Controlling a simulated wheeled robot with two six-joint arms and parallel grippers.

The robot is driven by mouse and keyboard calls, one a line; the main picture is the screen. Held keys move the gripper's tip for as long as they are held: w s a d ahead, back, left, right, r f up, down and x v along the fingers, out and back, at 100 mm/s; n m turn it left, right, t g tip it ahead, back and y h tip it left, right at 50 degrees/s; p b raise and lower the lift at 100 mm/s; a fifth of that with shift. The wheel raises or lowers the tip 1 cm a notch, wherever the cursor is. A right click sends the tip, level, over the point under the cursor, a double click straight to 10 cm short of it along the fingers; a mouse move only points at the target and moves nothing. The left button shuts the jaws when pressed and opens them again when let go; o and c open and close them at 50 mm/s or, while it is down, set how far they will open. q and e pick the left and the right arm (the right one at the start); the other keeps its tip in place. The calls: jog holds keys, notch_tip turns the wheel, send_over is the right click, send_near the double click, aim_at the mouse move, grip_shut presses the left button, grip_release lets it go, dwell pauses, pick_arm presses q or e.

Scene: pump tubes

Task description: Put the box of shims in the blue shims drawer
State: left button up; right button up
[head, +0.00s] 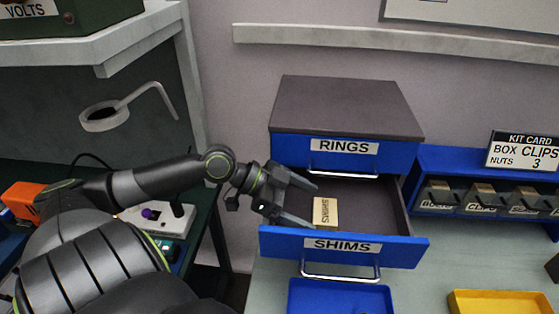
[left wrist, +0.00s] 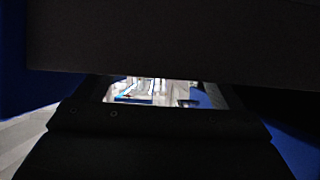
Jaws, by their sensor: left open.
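The small tan box of shims (head: 325,212), with "SHIMS" lettering, lies inside the pulled-out blue shims drawer (head: 285,244), on its dark floor towards the left. My left gripper (head: 311,205) reaches over the drawer's left side. Its two fingers are apart and point at the box from the left. The fingertips are close to the box's left edge; I cannot tell whether they touch it. The left wrist view is mostly filled by dark surfaces, with a small bright gap, and the box cannot be made out there. My right gripper is not in view.
The blue rings drawer (head: 295,150) above is shut under a dark cabinet top. A blue tray (head: 340,297) and a yellow tray (head: 500,303) stand in front. A blue rack (head: 440,165) with several small bins is at the right.

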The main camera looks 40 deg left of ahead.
pick_arm(q)
jog(key=shift+s+a+r, duration=0.2)
jog(key=shift+s+a, duration=0.05)
jog(key=shift+a, duration=0.05)
jog(key=shift+p+v, duration=0.75)
jog(key=shift+v, duration=0.45)
jog(key=shift+s+a+r+p, duration=0.35)
jog(key=shift+r+p, duration=0.25)
jog(key=shift+p, duration=0.25)
jog(key=shift+s+a+r+p, duration=0.1)
jog(key=shift+s+a+p, duration=0.15)
jog(key=shift+a+p, duration=0.25)
jog(key=shift+a, duration=0.1)
